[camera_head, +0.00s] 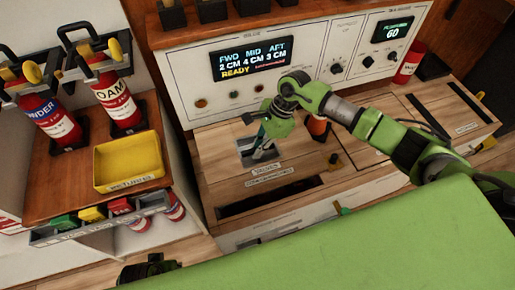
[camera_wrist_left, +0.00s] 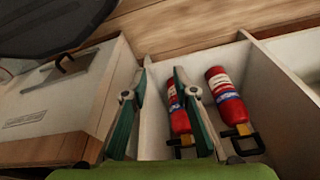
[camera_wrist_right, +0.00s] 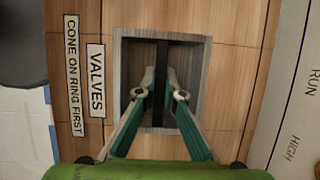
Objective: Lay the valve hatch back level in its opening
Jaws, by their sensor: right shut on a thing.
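My right gripper (camera_wrist_right: 160,78) is shut on the dark bar, one finger on each side, pointing down into the opening. My left gripper (camera_wrist_left: 162,80) is open and empty, above a white compartment holding two red extinguishers, far from the hatch.
The control panel (camera_head: 300,66) rises behind. A yellow tray (camera_head: 127,163) and upright red extinguishers (camera_head: 122,98) are at the left.

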